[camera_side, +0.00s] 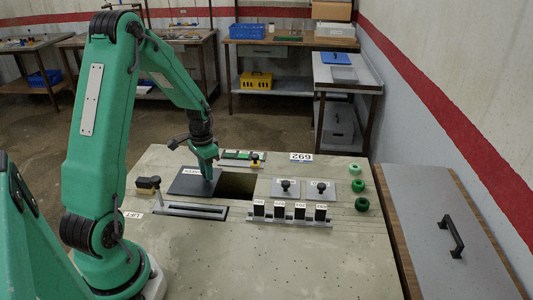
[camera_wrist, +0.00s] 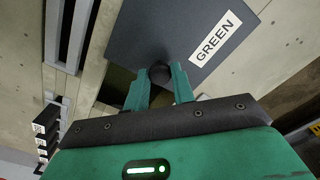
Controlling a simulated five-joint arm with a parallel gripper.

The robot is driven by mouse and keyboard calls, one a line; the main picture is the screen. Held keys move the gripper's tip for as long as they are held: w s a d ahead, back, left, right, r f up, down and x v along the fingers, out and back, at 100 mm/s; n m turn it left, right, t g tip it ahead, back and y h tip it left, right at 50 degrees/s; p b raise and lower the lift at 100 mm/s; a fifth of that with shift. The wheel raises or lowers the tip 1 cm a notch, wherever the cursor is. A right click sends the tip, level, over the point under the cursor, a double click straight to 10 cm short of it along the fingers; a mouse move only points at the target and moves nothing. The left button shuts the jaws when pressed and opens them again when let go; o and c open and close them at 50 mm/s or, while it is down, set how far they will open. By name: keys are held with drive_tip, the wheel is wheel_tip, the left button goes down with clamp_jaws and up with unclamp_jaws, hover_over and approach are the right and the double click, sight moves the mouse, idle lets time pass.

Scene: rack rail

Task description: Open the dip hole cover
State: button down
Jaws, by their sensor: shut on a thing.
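The dip hole cover is a flat dark square plate (camera_side: 187,181) with a white label, which reads GREEN in the wrist view (camera_wrist: 180,25). It lies to the left of the dark square dip hole (camera_side: 237,185), and most of the hole shows uncovered in the side view. My gripper (camera_side: 208,178) is at the plate's right part, by the hole. In the wrist view my gripper (camera_wrist: 160,76) is shut on the cover's round black knob (camera_wrist: 160,71), one finger on each side. I cannot tell whether the plate touches the tabletop.
Two pale plates with black knobs (camera_side: 286,186) (camera_side: 320,188) sit right of the hole. A rack of black labelled blocks (camera_side: 290,212) stands in front, beside a slotted rail (camera_side: 190,211). Several green round pieces (camera_side: 358,186) line the right edge.

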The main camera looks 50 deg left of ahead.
drive_tip(key=shift+a, duration=0.1)
drive_tip(key=c, duration=1.2)
unclamp_jaws()
drive_tip(key=shift+o, duration=0.2)
drive_tip(key=shift+r, duration=0.15)
drive_tip(key=shift+r, duration=3.75)
